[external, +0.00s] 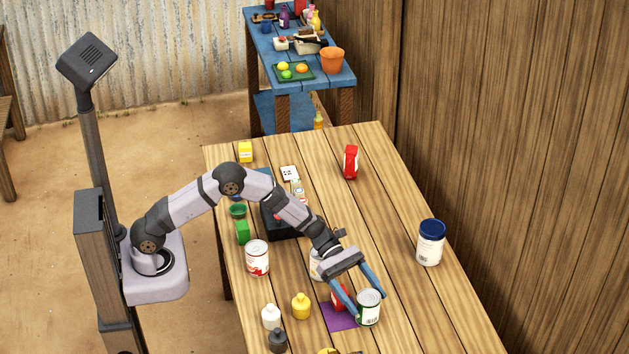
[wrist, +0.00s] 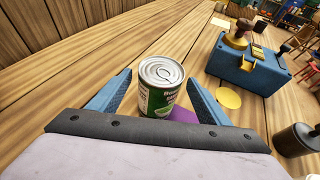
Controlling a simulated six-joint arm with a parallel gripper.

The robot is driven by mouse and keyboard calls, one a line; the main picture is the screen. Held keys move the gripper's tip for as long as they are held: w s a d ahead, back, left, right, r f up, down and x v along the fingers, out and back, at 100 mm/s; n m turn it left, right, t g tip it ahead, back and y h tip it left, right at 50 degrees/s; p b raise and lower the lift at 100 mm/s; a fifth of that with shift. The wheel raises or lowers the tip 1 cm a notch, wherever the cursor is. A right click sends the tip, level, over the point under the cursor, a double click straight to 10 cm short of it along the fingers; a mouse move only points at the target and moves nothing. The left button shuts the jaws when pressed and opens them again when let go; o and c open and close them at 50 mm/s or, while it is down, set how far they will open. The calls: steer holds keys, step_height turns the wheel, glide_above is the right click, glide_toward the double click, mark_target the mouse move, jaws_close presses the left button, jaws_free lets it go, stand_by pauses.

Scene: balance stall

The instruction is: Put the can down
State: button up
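A green and white can (external: 369,308) stands upright at the right edge of a purple mat (external: 337,318). In the wrist view the can (wrist: 160,97) shows its bare metal lid and sits between the two blue fingers of my gripper (wrist: 159,77). A narrow strip of wood shows between the left finger and the can; the right fingertip is very close to it, and I cannot tell if they touch. In the external view my gripper (external: 369,305) straddles the can. Whether its base rests fully on the table is hard to see.
A red item (external: 338,296) is partly hidden behind a finger. Yellow (external: 301,307) and white bottles (external: 271,317) and a red-white can (external: 257,259) stand to the left. A blue-lidded tub (external: 431,243) is at the right. A blue box (wrist: 248,72) shows in the wrist view.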

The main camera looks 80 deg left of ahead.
steer(key=shift+r, duration=0.15)
steer(key=b+v, duration=0.2)
steer(key=v, duration=1)
steer(key=shift+o, duration=0.5)
